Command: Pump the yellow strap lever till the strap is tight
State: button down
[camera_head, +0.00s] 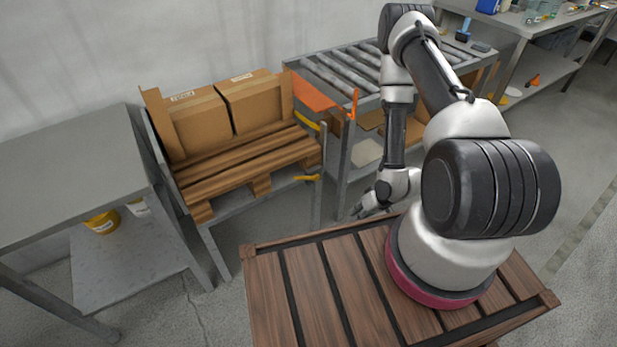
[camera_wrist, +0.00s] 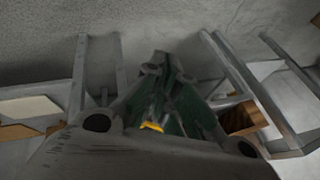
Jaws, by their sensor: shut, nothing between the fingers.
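A yellow lever (camera_head: 307,178) sticks out sideways by a grey post at the right front corner of the pallet stand. A yellow strap piece (camera_head: 307,121) shows higher up, near the back right corner of the pallet. My gripper (camera_head: 360,211) is shut and empty, low to the right of the lever and apart from it, beyond the wooden deck edge. In the wrist view my gripper (camera_wrist: 160,62) points at the grey floor and wall. A small yellow patch (camera_wrist: 152,127) shows at the gripper's base there; I cannot tell what it is.
Two cardboard boxes (camera_head: 218,112) stand on a wooden pallet (camera_head: 247,165) on the grey stand. A roller conveyor (camera_head: 340,72) with an orange upright (camera_head: 353,103) is behind my arm. A grey table (camera_head: 65,170) is at left. Open floor lies between table and stand.

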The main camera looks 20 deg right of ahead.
aim_at(305, 178)
jog(key=w+a+r+m+t+y, duration=0.1)
jog(key=w+a+r+t+y, duration=0.1)
jog(key=w+r+t, duration=0.4)
jog(key=w+a+r, duration=0.1)
jog(key=w+r, duration=0.1)
jog(key=w, duration=0.2)
jog(key=shift+w+a+r+t, duration=0.25)
jog(key=shift+w+t, duration=0.05)
jog(key=x, duration=1.4)
jog(key=shift+a, duration=0.2)
